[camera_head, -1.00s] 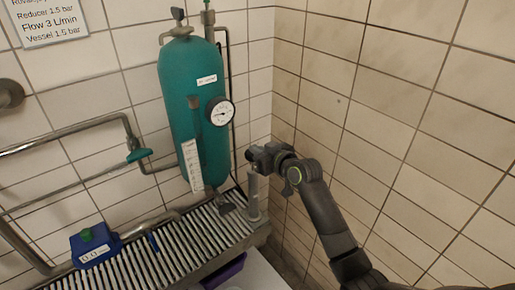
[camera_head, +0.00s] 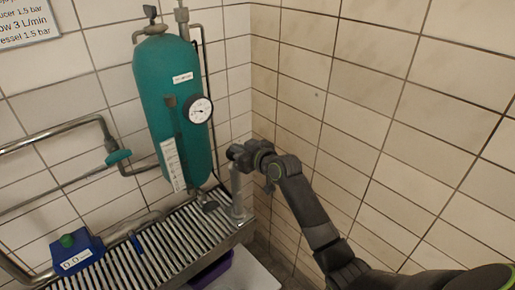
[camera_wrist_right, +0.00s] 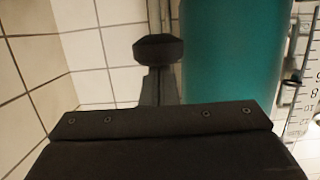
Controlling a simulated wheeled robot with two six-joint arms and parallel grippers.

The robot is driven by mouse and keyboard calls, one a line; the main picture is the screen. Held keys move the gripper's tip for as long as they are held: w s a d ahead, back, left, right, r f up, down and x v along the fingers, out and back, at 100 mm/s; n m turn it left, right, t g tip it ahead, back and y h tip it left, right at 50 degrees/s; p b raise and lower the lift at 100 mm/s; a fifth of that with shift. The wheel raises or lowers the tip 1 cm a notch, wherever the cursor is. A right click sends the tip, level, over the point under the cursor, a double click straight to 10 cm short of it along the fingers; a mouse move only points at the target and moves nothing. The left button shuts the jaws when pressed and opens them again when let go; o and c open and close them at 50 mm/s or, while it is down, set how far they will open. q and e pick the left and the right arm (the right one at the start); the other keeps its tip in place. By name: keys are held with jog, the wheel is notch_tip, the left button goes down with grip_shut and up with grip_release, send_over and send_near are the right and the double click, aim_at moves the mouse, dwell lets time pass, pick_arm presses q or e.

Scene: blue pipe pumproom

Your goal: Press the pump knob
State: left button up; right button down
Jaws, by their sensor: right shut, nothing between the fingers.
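A dark rounded knob (camera_wrist_right: 158,47) shows in the right wrist view, straight in front of my right gripper (camera_wrist_right: 158,88). In the head view a grey upright cylinder (camera_head: 237,195) stands at the right end of the slatted shelf. My right gripper (camera_head: 240,155) is shut and empty at the top of this cylinder. The gripper covers much of the top there, and I cannot tell whether it touches the knob. A blue box (camera_head: 75,254) with a green knob (camera_head: 67,240) and a display sits at the shelf's left end. My left gripper is not in view.
A teal tank (camera_head: 175,105) with a pressure gauge (camera_head: 199,109) stands behind the slatted shelf (camera_head: 180,240), left of the gripper. Pipes (camera_head: 60,135) run along the left wall. A purple bin (camera_head: 212,268) is below the shelf. The tiled right wall (camera_head: 340,100) is clear.

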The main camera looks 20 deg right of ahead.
jog(key=shift+s+r, duration=0.2)
jog(key=shift+r, duration=0.5)
pick_arm(q)
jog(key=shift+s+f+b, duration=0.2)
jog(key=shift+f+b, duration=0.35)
jog(key=shift+b, duration=0.5)
pick_arm(e)
jog(key=v, duration=0.9)
jog(key=shift+s+d, duration=0.15)
jog(key=shift+s, duration=0.15)
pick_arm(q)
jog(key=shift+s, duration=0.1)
